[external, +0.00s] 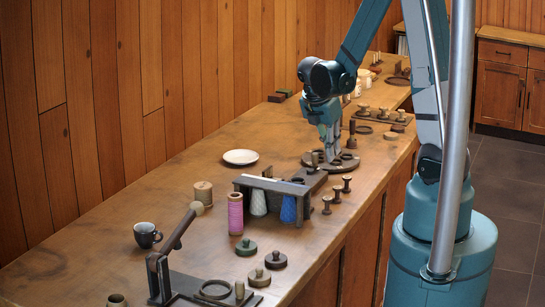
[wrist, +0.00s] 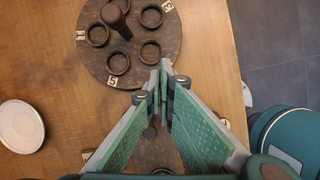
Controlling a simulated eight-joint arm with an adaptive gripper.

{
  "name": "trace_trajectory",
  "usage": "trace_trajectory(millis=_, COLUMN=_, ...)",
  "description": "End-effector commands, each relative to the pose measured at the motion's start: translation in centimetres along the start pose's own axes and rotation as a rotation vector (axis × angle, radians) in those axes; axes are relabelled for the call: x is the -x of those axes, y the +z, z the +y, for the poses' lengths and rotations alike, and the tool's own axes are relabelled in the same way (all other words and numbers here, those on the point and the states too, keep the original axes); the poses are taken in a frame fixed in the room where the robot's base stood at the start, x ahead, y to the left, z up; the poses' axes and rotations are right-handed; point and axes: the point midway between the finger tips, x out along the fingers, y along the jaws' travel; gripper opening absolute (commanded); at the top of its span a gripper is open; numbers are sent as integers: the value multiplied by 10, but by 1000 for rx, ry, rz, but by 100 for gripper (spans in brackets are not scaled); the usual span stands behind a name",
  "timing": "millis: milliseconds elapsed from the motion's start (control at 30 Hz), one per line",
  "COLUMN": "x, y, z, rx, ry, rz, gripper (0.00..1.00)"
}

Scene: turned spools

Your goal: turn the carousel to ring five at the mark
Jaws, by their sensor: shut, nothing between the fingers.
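The carousel is a round dark wooden disc (wrist: 132,58) with several rings on it and a brown upright handle (wrist: 117,22). A ring (wrist: 118,64) lies beside the pale tag reading 5 (wrist: 112,82), on the edge nearest the wrist camera. Another tag (wrist: 168,6) sits at the upper right edge, and one more at the left edge. In the external view the carousel (external: 345,166) lies under my gripper (external: 331,158). My gripper (wrist: 165,68) is shut and empty, its tips at or over the disc's lower right edge, apart from the handle. I cannot make out the mark for certain.
A dark wooden block (wrist: 152,152) is below the disc in the wrist view. A white plate (external: 240,157) lies to the left. A spool rack (external: 262,184) with spools, and several small pegs, stand in front. A black cup (external: 147,235) and lever are nearer.

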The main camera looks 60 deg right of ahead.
Motion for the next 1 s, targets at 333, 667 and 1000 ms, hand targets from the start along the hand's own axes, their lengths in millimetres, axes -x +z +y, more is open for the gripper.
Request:
trace_trajectory(millis=333, x=-30, y=0, z=0, rx=0, ry=0, rz=0, gripper=0)
trace_trajectory(millis=667, x=-39, y=0, z=0, rx=0, ry=0, rz=0, gripper=0)
trace_trajectory(millis=1000, x=-39, y=0, z=0, rx=2, ry=0, rz=0, gripper=0)
